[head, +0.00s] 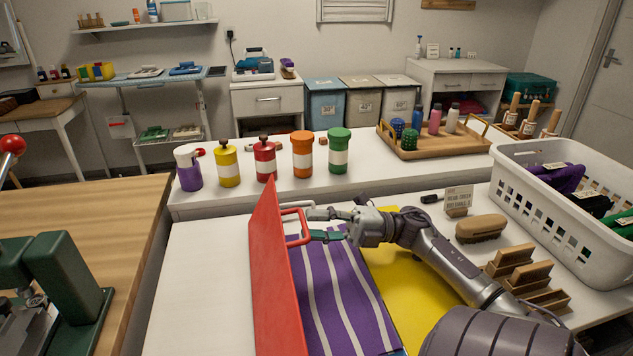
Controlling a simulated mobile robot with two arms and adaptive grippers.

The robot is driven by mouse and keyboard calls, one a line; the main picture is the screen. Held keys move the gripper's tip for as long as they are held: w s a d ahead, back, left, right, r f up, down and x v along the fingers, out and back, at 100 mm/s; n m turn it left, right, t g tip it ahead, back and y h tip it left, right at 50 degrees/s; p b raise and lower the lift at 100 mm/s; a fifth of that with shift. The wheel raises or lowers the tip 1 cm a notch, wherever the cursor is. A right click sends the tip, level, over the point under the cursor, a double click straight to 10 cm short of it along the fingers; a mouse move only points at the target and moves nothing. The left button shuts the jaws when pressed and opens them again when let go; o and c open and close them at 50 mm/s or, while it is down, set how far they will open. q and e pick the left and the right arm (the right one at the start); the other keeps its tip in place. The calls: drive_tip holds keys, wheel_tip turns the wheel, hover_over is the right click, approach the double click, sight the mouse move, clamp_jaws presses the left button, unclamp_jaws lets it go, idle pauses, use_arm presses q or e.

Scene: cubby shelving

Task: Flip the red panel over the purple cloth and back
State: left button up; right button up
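The red panel (270,275) stands on edge, nearly upright, along the left side of the purple cloth (335,285). The cloth has pale stripes and lies flat, its left part hidden behind the panel. A red loop handle (305,226) sticks out from the panel's right face. My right gripper (318,224) reaches in from the right above the cloth. Its two fingers are spread apart at the handle, with a gap showing between them; whether they touch it is hard to tell. My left gripper is not in view.
A yellow sheet (405,275) lies right of the cloth. A brush (481,228), wooden blocks (515,265) and a white basket (545,210) stand farther right. Several coloured jars (302,158) line the raised ledge behind. The white table left of the panel (205,280) is clear.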

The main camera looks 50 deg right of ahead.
wheel_tip(320, 180, up, 9)
drive_tip(key=shift+r, duration=0.15)
drive_tip(key=shift+a, duration=0.1)
